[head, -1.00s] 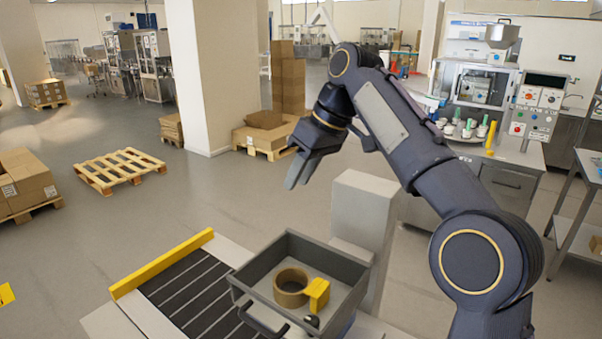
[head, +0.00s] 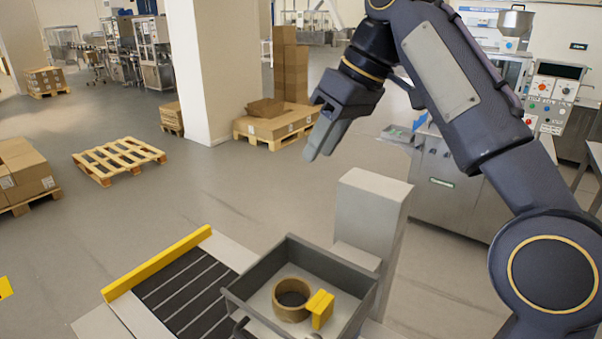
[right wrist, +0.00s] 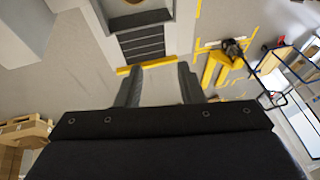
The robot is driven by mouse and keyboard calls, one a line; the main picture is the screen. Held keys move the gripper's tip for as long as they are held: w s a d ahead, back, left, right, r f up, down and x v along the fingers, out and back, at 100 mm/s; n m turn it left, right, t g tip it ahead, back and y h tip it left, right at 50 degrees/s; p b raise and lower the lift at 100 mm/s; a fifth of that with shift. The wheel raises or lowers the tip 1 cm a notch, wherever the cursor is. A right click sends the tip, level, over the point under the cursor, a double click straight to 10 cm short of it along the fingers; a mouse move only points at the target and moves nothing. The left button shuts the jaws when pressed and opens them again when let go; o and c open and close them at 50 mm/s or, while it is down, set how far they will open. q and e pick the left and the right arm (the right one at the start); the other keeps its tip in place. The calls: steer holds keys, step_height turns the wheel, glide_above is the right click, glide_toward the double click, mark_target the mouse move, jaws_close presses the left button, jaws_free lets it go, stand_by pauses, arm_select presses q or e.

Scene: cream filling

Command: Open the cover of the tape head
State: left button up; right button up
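A grey open-topped tray (head: 247,276) stands at the end of a dark striped conveyor (head: 190,290). A brown roll of tape (head: 280,310) and a yellow block (head: 321,309) lie in it. A pale grey upright housing (head: 370,215) stands just behind the tray. I cannot tell which part is the tape head's cover. My right gripper (head: 318,152) hangs above and behind the tray, clear of it and of the housing. In the right wrist view its two fingers (right wrist: 160,84) are apart with nothing between them. My left gripper is in neither current view.
A wooden pallet (head: 120,160) lies on the floor at left, with boxes (head: 25,172) nearby. A steel cabinet (head: 452,185) stands behind my right arm. The floor between is clear.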

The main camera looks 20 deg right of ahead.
steer(key=shift+s+d, duration=0.1)
stand_by(0.3)
steer(key=s+a+f+h, duration=0.25)
steer(key=a+f, duration=0.25)
steer(key=f, duration=0.3)
steer(key=s+a+f+g+h, duration=0.1)
steer(key=s+a+f, duration=0.2)
steer(key=a+f, duration=0.35)
steer(key=s+a+f+h, duration=0.2)
steer(key=s+a+f, duration=0.1)
steer(key=f, duration=0.7)
steer(key=shift+h, duration=0.25)
steer(key=f+b, duration=0.1)
steer(key=f, duration=0.1)
steer(key=f+b, duration=0.1)
steer(key=f, duration=0.2)
steer(key=f+b, duration=0.1)
steer(key=f, duration=0.2)
steer(key=shift+w+d, duration=0.1)
steer(key=shift+d, duration=0.25)
steer(key=shift+f+b, duration=0.3)
steer(key=shift+b, duration=0.05)
